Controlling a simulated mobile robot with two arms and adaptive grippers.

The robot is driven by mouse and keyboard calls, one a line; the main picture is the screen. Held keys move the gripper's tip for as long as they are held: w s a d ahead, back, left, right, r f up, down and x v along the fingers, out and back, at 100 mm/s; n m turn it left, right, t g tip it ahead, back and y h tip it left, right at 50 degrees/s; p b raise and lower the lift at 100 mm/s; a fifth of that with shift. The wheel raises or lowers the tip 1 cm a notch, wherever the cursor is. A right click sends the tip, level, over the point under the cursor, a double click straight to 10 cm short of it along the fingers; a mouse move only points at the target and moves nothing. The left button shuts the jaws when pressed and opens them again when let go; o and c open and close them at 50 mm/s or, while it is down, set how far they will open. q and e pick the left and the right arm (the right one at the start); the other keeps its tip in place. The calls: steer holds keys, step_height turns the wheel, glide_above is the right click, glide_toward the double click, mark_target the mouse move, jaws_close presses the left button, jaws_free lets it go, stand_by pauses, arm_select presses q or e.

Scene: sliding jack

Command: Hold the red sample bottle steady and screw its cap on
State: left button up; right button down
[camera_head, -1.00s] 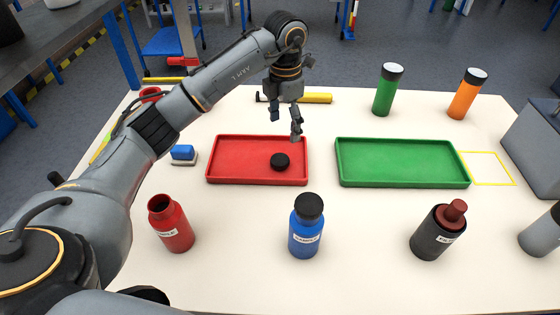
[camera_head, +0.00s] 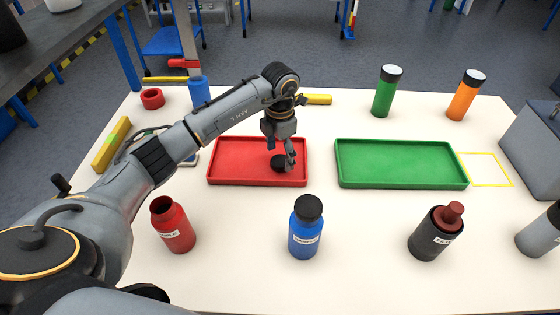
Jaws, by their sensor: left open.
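The red sample bottle (camera_head: 174,228) stands upright and uncapped at the front left of the white table, its dark mouth showing. A black cap (camera_head: 278,163) lies in the red tray (camera_head: 226,172), partly hidden by a finger. My left gripper (camera_head: 283,159) is open and low over the tray, its fingers pointing down around or just above the cap. I cannot tell whether they touch it. My right gripper does not show.
A blue bottle with a black cap (camera_head: 305,232) and a dark bottle with a red top (camera_head: 436,234) stand along the front. A green tray (camera_head: 400,176) lies to the right. Green (camera_head: 386,92) and orange (camera_head: 465,96) cylinders stand behind it. The table between trays and bottles is clear.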

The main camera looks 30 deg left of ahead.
arm_select(q)
step_height(320, 180, down, 2)
steer(key=shift+f, duration=0.1)
steer(key=c, duration=1)
steer(key=shift+o, duration=0.2)
steer(key=shift+r, duration=0.2)
